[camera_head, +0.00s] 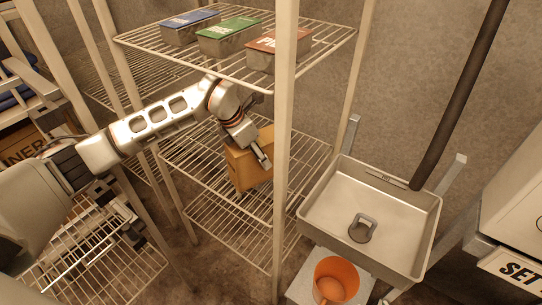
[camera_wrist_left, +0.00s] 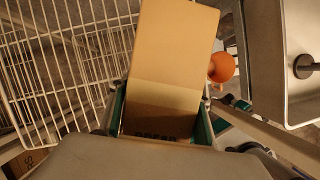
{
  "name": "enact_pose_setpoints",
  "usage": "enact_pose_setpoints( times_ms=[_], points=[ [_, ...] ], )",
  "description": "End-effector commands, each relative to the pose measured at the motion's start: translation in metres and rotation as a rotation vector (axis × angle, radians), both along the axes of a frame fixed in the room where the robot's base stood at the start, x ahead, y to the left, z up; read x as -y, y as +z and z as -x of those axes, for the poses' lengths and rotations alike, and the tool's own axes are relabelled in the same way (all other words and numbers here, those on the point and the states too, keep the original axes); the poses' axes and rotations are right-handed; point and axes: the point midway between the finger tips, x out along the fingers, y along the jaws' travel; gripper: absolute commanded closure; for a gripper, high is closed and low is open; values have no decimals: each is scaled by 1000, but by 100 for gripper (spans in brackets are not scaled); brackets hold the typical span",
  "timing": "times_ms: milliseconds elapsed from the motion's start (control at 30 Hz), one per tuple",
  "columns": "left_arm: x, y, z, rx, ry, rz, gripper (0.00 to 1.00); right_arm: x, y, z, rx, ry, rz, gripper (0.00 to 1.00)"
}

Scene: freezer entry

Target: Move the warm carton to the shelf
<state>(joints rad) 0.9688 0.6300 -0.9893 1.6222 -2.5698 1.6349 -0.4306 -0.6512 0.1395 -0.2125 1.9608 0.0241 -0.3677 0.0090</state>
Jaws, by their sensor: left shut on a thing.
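The carton (camera_head: 246,168) is an orange-brown box, tilted in the head view. My left gripper (camera_head: 263,160) is shut on it and holds it among the wire shelves, at the level of the middle shelf (camera_head: 203,151). In the left wrist view the carton (camera_wrist_left: 172,60) stands between the two fingers of my left gripper (camera_wrist_left: 163,115), with dark lettering partly hidden at its near end. I cannot tell whether the carton touches the shelf.
The top wire shelf (camera_head: 150,42) holds a blue-lidded tin (camera_head: 190,27), a green-lidded tin (camera_head: 230,36) and a red-lidded tin (camera_head: 278,50). A pale upright post (camera_head: 284,130) stands close to the carton. A sink (camera_head: 340,195) and an orange bucket (camera_head: 337,279) are at right.

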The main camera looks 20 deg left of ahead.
Motion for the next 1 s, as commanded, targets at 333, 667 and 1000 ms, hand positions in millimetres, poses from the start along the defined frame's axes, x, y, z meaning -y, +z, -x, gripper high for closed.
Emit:
enact_pose_setpoints(
  times_ms=[333, 667, 1000],
  points=[
    [32, 3, -36, 4, -1, 2, 100, 0, 2, -2, 3, 0, 0, 60],
    [33, -25, -35, 0, 0, 3, 100, 0, 4, -2, 5, 0, 0, 60],
    [32, -33, -36, 4, -1, 2, 100, 0, 5, -3, 6, 0, -1, 60]
  ],
)
